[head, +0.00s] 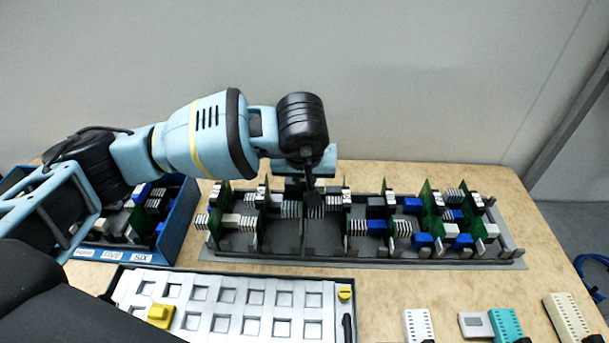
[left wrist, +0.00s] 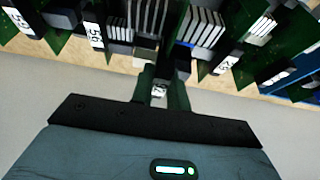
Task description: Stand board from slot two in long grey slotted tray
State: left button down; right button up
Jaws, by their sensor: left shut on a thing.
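The long grey slotted tray (head: 370,262) lies across the middle of the table with several green boards standing in it. My left gripper (head: 311,188) points down over the back of this tray, left of its middle. It is shut on a board, mostly hidden behind the fingers; grey fins (head: 316,212) show just below them. In the left wrist view the fingers (left wrist: 160,92) close on the board's edge, where a small white label (left wrist: 159,91) shows. I cannot tell whether the board's lower edge is in a slot. My right gripper is out of view.
A blue slotted bin (head: 183,215) with number labels and boards stands at the left, partly behind my arm. A white tray (head: 190,322) with square pockets and a yellow block (head: 160,315) is in front. Pale and teal connectors (head: 508,322) lie front right. Neighbouring boards stand close by.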

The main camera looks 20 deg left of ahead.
pick_arm(q)
jog(key=shift+f, duration=0.25)
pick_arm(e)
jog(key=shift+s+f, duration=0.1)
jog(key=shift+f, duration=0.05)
pick_arm(q)
jog(key=shift+f+b, duration=0.35)
jog(key=shift+f, duration=0.35)
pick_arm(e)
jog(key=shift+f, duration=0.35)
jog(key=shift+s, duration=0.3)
pick_arm(q)
jog(key=shift+f, duration=0.6)
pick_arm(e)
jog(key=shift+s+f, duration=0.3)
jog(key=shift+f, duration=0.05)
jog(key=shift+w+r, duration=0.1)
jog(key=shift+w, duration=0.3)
pick_arm(q)
jog(key=shift+f+b, duration=0.15)
jog(key=shift+b, duration=0.15)
